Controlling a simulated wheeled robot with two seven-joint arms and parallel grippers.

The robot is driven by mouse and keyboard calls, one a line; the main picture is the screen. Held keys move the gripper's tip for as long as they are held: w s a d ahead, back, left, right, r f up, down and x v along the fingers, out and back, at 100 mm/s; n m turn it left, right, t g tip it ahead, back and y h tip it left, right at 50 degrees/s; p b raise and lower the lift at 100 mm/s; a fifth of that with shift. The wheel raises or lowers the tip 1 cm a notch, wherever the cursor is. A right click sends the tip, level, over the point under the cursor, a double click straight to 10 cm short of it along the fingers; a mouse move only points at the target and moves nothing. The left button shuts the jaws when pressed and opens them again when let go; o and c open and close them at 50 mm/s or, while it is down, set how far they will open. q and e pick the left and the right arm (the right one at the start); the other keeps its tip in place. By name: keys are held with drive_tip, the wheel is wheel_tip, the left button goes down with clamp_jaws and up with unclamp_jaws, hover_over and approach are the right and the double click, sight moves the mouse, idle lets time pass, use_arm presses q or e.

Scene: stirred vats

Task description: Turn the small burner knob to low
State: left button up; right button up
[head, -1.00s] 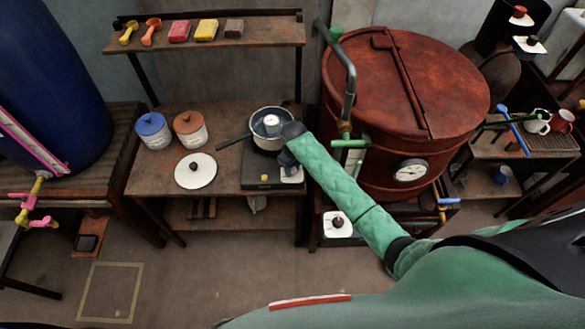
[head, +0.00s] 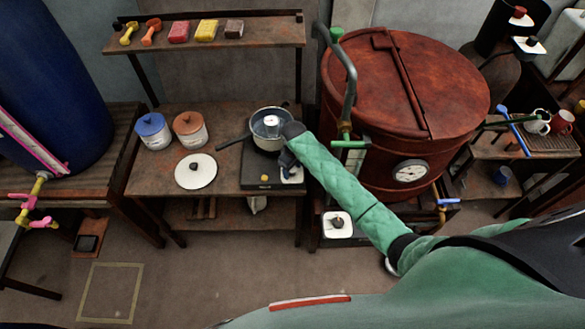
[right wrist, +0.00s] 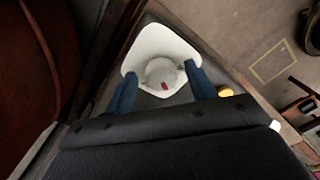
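The small burner (head: 256,184) is a dark hot plate on the wooden bench, with a grey pot (head: 258,139) on it. Its knob (right wrist: 161,73) is a pale round dial with a red mark, on a white plate (right wrist: 155,36). In the head view the white plate (head: 297,179) is at the burner's front right corner, partly hidden by my gripper. My right gripper (right wrist: 160,70) points down over the plate, its blue fingers apart on either side of the knob. Contact is not clear. The right gripper (head: 288,162) is mostly hidden by its wrist in the head view. My left gripper is out of view.
A yellow button (head: 264,178) is left of the plate on the burner. A white lid (head: 196,171) and two canisters (head: 190,129) stand to the left. A big red vat (head: 400,90) with pipes is close on the right; another white knob plate (head: 338,225) sits below it.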

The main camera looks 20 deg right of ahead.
drive_tip(key=shift+r+b, duration=0.45)
drive_tip(key=shift+r, duration=0.05)
wheel_tip(320, 180, up, 6)
drive_tip(key=shift+d+f+b, duration=0.1)
drive_tip(key=shift+b, duration=1.15)
drive_tip(key=shift+r, duration=0.5)
